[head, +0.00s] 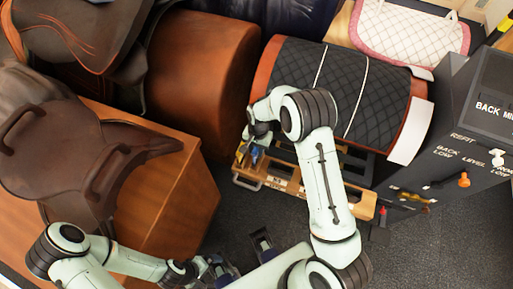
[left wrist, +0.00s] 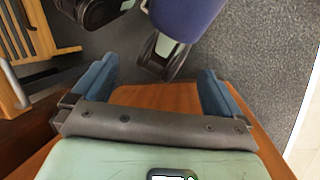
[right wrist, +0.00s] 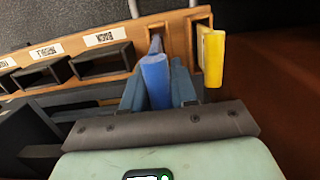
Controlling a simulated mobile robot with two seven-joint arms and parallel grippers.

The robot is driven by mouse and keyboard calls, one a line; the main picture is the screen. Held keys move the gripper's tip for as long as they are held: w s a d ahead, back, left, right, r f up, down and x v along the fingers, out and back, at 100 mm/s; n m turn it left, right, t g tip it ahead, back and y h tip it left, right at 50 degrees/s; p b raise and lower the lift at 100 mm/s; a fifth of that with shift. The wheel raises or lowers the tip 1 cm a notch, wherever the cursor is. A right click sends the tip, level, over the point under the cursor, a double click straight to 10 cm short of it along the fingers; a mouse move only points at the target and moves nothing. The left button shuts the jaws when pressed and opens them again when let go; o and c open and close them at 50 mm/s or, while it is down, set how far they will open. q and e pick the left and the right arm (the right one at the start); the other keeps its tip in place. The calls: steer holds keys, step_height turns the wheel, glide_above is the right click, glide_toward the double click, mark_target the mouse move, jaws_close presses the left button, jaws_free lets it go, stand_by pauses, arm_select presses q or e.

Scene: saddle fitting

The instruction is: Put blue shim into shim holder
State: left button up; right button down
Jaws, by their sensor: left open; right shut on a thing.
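The blue shim (right wrist: 156,82) is between the fingers of my right gripper (right wrist: 160,88) in the right wrist view. Its far end is at a narrow slot in the wooden shim holder (right wrist: 178,32); I cannot tell how deep it sits. In the head view, my right gripper (head: 257,148) is at the left end of the holder (head: 355,204), and a little blue (head: 254,157) shows there. My left gripper (head: 215,266) is low in the head view, open and empty; its spread fingers also show in the left wrist view (left wrist: 157,88).
A yellow shim (right wrist: 213,58) stands in the holder right of the blue one. Empty black-framed bays (right wrist: 103,62) with labels lie to the left. A wooden box with a brown saddle (head: 85,165) is at left. A grey panel (head: 450,130) stands at right.

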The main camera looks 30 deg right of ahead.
steer(key=shift+f+b, duration=0.85)
steer(key=shift+f, duration=0.5)
steer(key=shift+f+b, duration=0.65)
steer(key=shift+f, duration=0.3)
steer(key=c, duration=0.8)
jaws_free()
steer(key=r, duration=0.4)
steer(key=r+p, duration=0.1)
steer(key=r, duration=0.4)
steer(key=w+d+r, duration=0.1)
steer(key=r, duration=0.3)
steer(key=shift+d+r+p, duration=0.1)
steer(key=shift+r+p, duration=0.1)
steer(key=shift+p, duration=0.1)
steer(key=shift+s+f, duration=0.1)
